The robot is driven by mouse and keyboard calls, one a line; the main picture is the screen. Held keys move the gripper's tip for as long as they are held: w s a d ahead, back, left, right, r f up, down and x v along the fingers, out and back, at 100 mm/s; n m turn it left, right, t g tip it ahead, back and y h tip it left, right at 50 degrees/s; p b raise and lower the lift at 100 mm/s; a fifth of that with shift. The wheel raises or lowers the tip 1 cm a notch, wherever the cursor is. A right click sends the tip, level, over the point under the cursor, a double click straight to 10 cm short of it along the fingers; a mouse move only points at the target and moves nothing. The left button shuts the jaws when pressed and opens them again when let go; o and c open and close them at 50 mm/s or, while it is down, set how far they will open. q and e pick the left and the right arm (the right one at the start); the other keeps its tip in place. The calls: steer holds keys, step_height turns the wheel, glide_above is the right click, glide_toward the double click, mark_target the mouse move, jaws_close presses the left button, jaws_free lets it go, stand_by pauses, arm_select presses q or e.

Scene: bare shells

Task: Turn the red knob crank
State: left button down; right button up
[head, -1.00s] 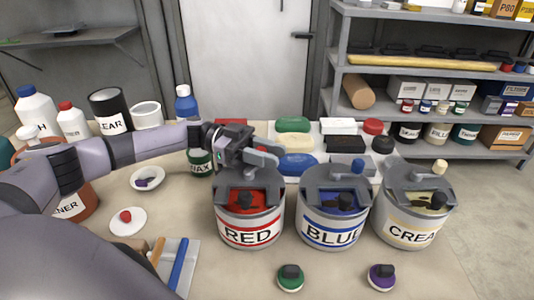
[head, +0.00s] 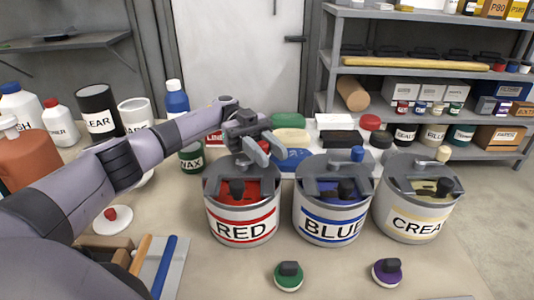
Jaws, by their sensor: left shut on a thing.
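The red paint tin (head: 241,225) stands on the table, labelled RED, with a grey lid (head: 214,186) and red paint (head: 263,189) showing through its opening. My left gripper (head: 262,154) is over the back of that lid, shut on the crank's knob. The cream tin (head: 415,219) at the right has a cream knob (head: 443,154). My right gripper is not in view.
Coloured pads and boxes (head: 335,122) stand behind. Bottles and jars (head: 97,110) fill the back left. A shelf (head: 430,75) stands at the back right.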

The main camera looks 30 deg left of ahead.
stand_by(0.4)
arm_select(q)
steer(key=c, duration=0.9)
jaws_free()
step_height(320, 180, up, 20)
steer(key=p, duration=0.2)
steer(key=shift+p, duration=0.4)
steer(key=shift+c, duration=0.2)
